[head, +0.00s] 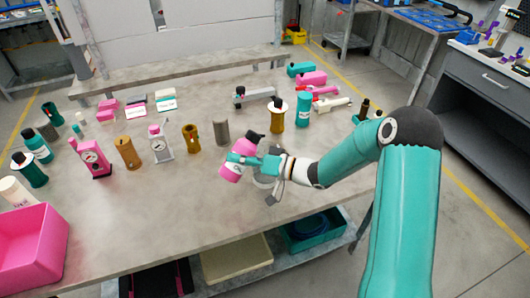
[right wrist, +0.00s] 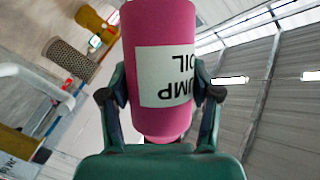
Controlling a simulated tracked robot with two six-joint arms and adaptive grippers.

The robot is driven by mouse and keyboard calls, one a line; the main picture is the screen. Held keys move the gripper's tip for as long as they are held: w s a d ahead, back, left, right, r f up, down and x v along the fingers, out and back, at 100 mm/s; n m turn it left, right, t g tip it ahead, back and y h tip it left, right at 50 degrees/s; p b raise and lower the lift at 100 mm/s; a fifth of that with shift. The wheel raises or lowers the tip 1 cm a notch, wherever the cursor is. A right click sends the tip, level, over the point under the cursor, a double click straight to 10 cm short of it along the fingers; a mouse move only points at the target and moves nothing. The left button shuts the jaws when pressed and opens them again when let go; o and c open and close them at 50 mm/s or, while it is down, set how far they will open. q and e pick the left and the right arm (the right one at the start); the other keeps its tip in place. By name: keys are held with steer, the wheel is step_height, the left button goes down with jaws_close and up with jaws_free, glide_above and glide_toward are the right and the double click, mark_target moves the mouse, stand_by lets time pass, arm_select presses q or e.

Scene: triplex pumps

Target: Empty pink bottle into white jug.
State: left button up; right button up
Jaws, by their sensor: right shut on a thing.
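The pink bottle (head: 233,173) has a dark cap and a white label. My right gripper (head: 240,158) is shut around its body and holds it tilted over the front middle of the table, cap toward the upper right. In the right wrist view the bottle (right wrist: 158,70) stands between both fingers (right wrist: 160,95), with its label reading PUMP OIL upside down; its upper end is out of frame. A pale cylindrical vessel (head: 15,192) at the left table edge may be the white jug; I cannot tell surely. My left gripper is not in view.
A pink bin (head: 32,248) stands at the front left. Gauges, brown cylinders (head: 128,153) and a grey cylinder (head: 222,133) stand in a row behind the bottle. A teal can (head: 303,110) is farther right. The table's front middle left (head: 150,215) is clear.

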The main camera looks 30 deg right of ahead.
mark_target(240, 166)
steer(key=shift+w+f, duration=0.15)
steer(key=shift+f, duration=0.35)
steer(key=shift+a+f+m+b, duration=0.1)
steer(key=shift+f+m+b, duration=0.15)
steer(key=shift+b, duration=0.25)
steer(key=shift+f, duration=0.3)
steer(key=shift+a+f+m+b, duration=0.1)
steer(key=shift+f+m+b, duration=0.2)
steer(key=shift+b, duration=0.15)
steer(key=shift+f, duration=0.15)
steer(key=shift+s+a+r+m+t, duration=0.1)
steer(key=shift+s+r+m+t, duration=0.1)
steer(key=shift+r+m+t, duration=0.1)
steer(key=shift+w+y, duration=0.1)
steer(key=shift+y, duration=0.2)
